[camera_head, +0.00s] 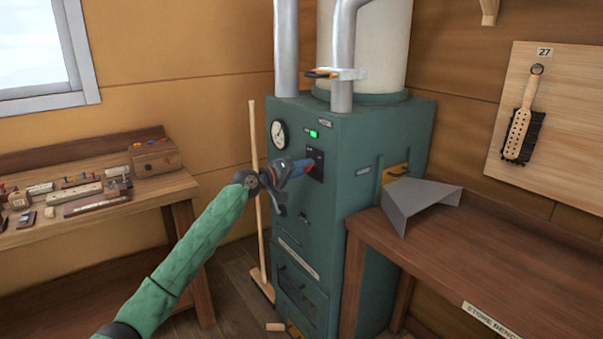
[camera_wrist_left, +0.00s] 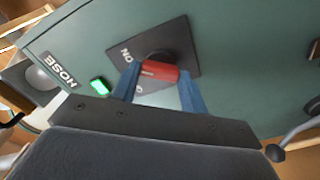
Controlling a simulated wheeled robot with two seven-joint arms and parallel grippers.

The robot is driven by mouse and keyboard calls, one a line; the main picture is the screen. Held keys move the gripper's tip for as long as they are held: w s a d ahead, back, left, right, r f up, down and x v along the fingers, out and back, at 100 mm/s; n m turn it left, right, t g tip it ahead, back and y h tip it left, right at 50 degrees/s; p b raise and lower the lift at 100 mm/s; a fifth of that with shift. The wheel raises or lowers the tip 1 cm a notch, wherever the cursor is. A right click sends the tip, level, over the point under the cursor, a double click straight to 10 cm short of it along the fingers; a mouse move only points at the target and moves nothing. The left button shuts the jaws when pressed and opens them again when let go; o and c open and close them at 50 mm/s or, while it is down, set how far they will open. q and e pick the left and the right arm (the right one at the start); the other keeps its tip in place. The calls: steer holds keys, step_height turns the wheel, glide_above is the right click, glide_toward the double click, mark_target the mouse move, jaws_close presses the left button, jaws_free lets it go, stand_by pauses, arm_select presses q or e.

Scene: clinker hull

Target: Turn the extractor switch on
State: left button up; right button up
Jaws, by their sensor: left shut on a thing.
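The extractor switch is a red handle (camera_wrist_left: 159,71) on a dark plate (camera_wrist_left: 187,45), fixed to the front of the green extractor cabinet (camera_head: 352,130). White lettering that reads ON shows on the plate, and another mark is partly hidden. My left gripper (camera_head: 306,167) reaches the plate from the left in the head view. In the left wrist view its blue fingers (camera_wrist_left: 155,88) stand on both sides of the red handle, shut on it. A green lamp (camera_head: 314,134) glows above the plate. My right gripper is not in view.
A broom (camera_head: 256,190) leans at the cabinet's left side. A wooden bench (camera_head: 480,235) with a grey angled metal piece (camera_head: 420,200) stands at the right. A workbench (camera_head: 95,215) with tools is at the left. A round gauge (camera_head: 279,133) sits left of the lamp.

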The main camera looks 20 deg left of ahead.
arm_select(q)
steer(key=shift+d+f, duration=0.1)
steer(key=shift+f, duration=0.1)
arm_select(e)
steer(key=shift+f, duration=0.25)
arm_select(q)
steer(key=o, duration=1)
steer(key=shift+r, duration=0.1)
steer(key=b+v, duration=0.1)
steer(key=v, duration=0.7)
steer(key=shift+w, duration=0.1)
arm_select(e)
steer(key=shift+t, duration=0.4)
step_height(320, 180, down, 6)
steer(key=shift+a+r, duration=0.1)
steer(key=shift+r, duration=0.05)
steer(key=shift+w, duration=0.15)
